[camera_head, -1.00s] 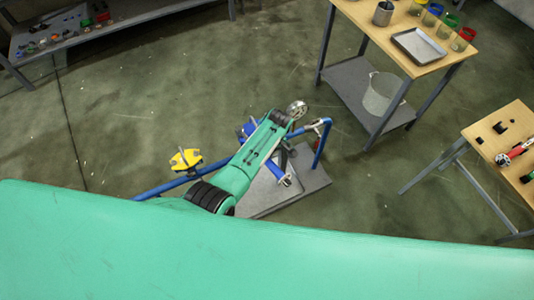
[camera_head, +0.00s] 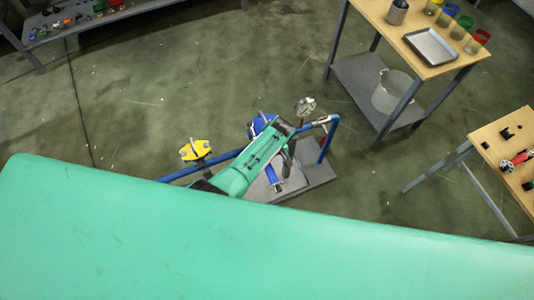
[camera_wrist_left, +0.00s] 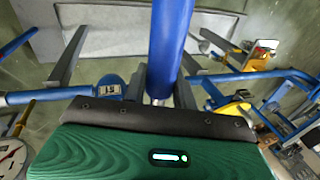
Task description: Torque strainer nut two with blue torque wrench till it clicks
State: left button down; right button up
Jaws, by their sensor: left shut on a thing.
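My left gripper (camera_wrist_left: 160,90) is shut on a blue cylindrical handle (camera_wrist_left: 172,38), which I take to be the blue torque wrench. In the head view a blue bar with a metal end (camera_head: 272,176) shows beside my green forearm, above a grey plate. A blue part (camera_head: 262,124) and a yellow part (camera_head: 195,150) sit along the blue pipe (camera_head: 222,161). The wrist view also shows a yellow part (camera_wrist_left: 228,102) to the right of the jaws. I cannot make out strainer nut two; my arm covers part of the pipe. My right gripper is not in view.
A round gauge (camera_head: 305,106) stands by the pipe on a grey base (camera_head: 310,178). A wooden table with a metal tray (camera_head: 432,47) is at upper right. Another table (camera_head: 500,150) stands at the right edge. Open floor lies around the rig.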

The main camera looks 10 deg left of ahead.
pick_arm(q)
jog(key=shift+s+d+f, duration=0.15)
jog(key=shift+s+f, duration=0.05)
jog(key=shift+s, duration=0.15)
jog(key=shift+s+a+m, duration=0.2)
jog(key=shift+a+m, duration=0.2)
jog(key=shift+a, duration=0.1)
jog(key=shift+w+d, duration=0.25)
jog(key=shift+d, duration=0.15)
jog(key=shift+r+n, duration=0.1)
jog(key=shift+n, duration=0.2)
jog(key=shift+r, duration=0.15)
